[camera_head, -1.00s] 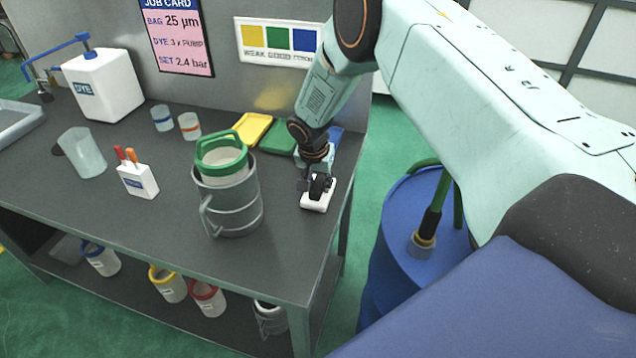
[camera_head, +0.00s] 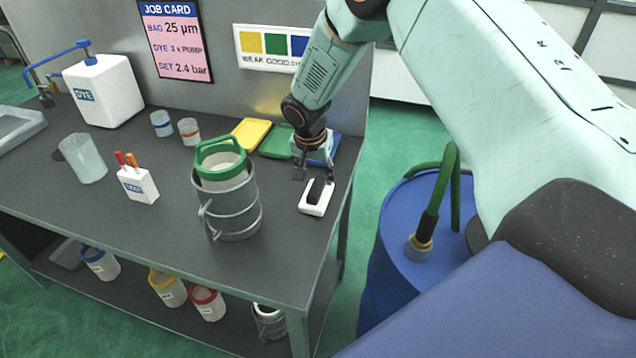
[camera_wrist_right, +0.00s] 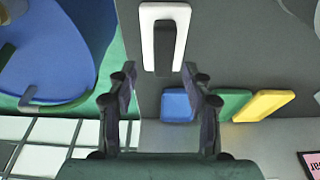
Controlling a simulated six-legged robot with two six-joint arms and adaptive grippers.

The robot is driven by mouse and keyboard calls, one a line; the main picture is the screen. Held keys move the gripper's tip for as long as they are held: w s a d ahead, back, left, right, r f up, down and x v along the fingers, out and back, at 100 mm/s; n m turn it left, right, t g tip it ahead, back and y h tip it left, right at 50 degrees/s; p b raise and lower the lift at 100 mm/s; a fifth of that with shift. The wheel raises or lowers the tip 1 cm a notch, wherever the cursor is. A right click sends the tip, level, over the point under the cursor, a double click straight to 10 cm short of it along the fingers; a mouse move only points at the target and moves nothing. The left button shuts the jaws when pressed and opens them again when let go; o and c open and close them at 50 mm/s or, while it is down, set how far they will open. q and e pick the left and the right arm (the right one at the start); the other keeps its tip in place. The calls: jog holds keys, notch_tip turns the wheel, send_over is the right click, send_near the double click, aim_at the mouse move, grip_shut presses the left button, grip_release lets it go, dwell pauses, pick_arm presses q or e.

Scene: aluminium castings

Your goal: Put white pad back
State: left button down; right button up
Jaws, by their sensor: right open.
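The white pad (camera_head: 306,209) with a dark grip on top lies flat on the dark bench, near its right edge. It also shows in the right wrist view (camera_wrist_right: 148,42), just beyond the fingertips. My right gripper (camera_head: 315,176) is open and empty, behind and above the pad, apart from it. In the right wrist view the two fingers (camera_wrist_right: 160,80) stand spread with nothing between them. My left gripper is not in view.
Yellow (camera_head: 250,133), green (camera_head: 275,142) and blue (camera_head: 328,146) pads lie along the back of the bench (camera_head: 150,235). A metal vessel (camera_head: 236,215) with a green-rimmed container inside stands left of the white pad. A blue drum (camera_head: 395,265) stands right of the bench.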

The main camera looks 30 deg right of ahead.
aim_at(314, 194)
jog(key=v, duration=0.6)
jog(key=shift+r, duration=0.15)
jog(key=shift+w+d, duration=0.1)
